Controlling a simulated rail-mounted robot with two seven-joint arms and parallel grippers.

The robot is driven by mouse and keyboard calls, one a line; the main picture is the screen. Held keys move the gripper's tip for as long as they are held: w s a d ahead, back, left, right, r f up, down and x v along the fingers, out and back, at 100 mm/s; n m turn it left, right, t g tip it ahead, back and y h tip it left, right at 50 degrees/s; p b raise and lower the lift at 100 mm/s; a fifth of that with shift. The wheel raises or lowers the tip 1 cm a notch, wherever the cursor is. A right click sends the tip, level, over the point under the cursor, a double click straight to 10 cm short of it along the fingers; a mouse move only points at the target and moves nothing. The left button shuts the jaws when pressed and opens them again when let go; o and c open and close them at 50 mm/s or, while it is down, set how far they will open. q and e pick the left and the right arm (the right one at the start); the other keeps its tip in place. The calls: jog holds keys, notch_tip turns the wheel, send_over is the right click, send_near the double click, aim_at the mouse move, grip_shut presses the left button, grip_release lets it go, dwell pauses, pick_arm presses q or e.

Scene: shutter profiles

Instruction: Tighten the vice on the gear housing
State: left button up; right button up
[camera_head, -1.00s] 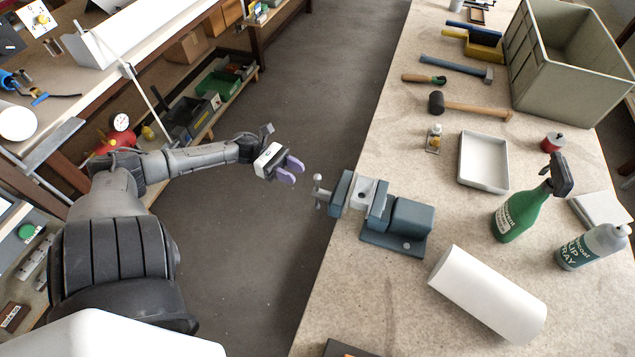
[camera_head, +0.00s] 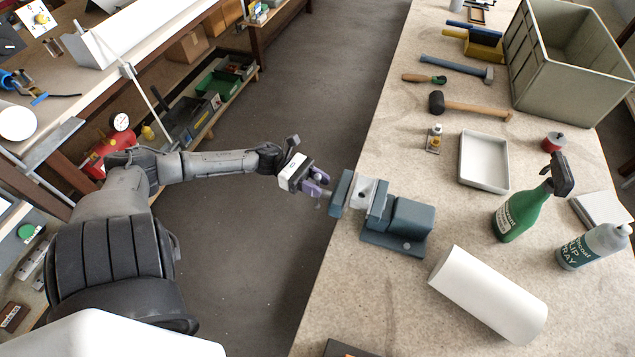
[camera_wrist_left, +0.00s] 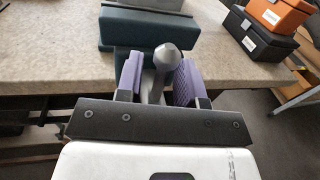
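The blue-grey vice (camera_head: 408,222) stands at the left edge of the bench; its body also shows in the left wrist view (camera_wrist_left: 148,30). A light grey block with a hole, seemingly the gear housing (camera_head: 367,190), sits between the jaws. My left gripper (camera_head: 322,183) is at the vice's handle, off the bench edge. In the left wrist view, its purple fingers (camera_wrist_left: 158,82) stand open on either side of the ball-ended metal handle (camera_wrist_left: 167,58), with a visible gap on the left. Contact on the right side is unclear. My right gripper is out of view.
A mallet (camera_head: 470,106) and a large crate (camera_head: 570,62) are further back. The aisle floor left of the bench is clear.

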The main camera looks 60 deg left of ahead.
pick_arm(q)
grip_shut()
dwell(0.5)
jog(key=shift+s+d+m, duration=0.25)
jog(key=shift+s+m, duration=0.05)
jog(key=shift+m, duration=0.8)
jog(key=shift+s+d+f+m+y, duration=0.2)
jog(key=shift+m+y, duration=0.1)
jog(key=shift+m, duration=0.4)
jog(key=m, duration=0.1)
jog(key=m+b, duration=0.1)
jog(key=s+d+m+y+b, duration=0.1)
jog(key=shift+f+m, duration=0.3)
